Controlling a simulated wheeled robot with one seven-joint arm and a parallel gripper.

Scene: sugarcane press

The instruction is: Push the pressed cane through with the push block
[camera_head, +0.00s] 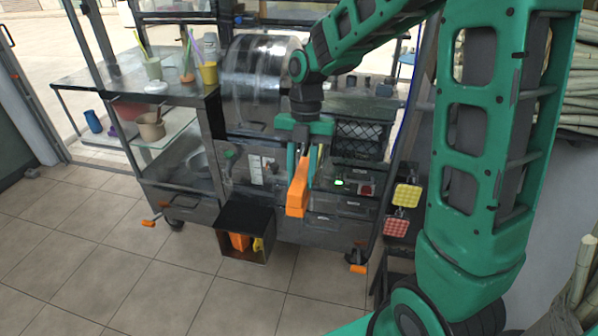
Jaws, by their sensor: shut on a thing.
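My gripper (304,158) hangs in front of the sugarcane press, its fingers pointing down. It is shut on an orange push block (297,195), which hangs below and between the fingers, slightly tilted. The press (262,75) has a large shiny metal drum on a dark metal cabinet, with a green-lit panel at its right. The block appears in front of the cabinet face; I cannot tell its exact distance from it. The press's feed opening and any pressed cane in it cannot be made out, partly behind my arm and gripper.
An open black box (245,217) with orange and yellow things sits low at the cabinet front. A steel counter (110,80) with cups is at left. A black crate (360,138) stands at right. The tiled floor (120,260) in front is clear.

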